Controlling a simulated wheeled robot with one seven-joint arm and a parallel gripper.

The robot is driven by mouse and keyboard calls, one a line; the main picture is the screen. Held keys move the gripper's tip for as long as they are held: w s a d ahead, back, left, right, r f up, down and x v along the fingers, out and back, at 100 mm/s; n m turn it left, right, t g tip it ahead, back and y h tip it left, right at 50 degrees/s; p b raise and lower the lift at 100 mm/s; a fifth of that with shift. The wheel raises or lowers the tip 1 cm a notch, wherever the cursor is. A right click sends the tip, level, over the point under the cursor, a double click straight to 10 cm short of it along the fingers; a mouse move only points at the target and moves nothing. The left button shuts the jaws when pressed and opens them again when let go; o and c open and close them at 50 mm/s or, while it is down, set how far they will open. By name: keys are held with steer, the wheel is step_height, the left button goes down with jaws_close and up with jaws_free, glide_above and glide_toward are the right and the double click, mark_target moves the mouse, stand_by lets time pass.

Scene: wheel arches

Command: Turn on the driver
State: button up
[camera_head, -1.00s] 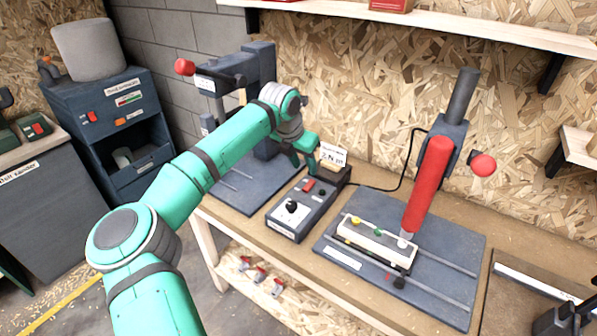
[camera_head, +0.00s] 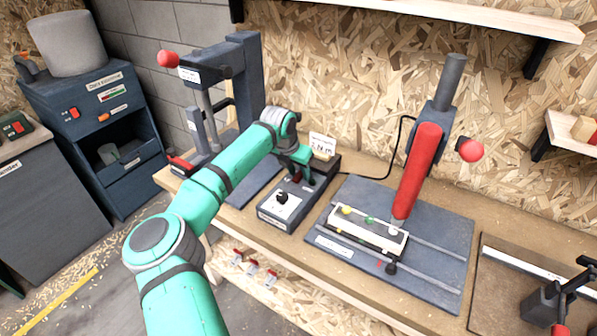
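The driver (camera_head: 418,170) is a red cylinder with a dark top, held upright and slightly tilted on a stand. Its tip is above a white block with coloured dots (camera_head: 368,228) on a dark base plate. A dark control box (camera_head: 283,212) with a black knob (camera_head: 282,197) stands on the bench left of that plate. My gripper (camera_head: 299,178) is at the back part of the control box, over the red switch (camera_head: 296,178), which is largely hidden. I cannot tell whether the fingers are open or touch the switch.
A small card (camera_head: 322,145) reading a torque value stands behind the box. A black cable runs from the box toward the driver. A lever press (camera_head: 215,85) with a red ball stands at left. A red ball handle (camera_head: 471,151) sticks out right of the driver.

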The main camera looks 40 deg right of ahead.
jaws_close()
steer(key=shift+w+d+y, duration=0.1)
steer(key=shift+w+y, duration=0.25)
steer(key=shift+y, duration=0.05)
steer(key=shift+s+d+g+y, duration=0.1)
steer(key=shift+d+g+y, duration=0.3)
steer(key=shift+y, duration=0.8)
jaws_free()
steer(key=shift+r, duration=0.1)
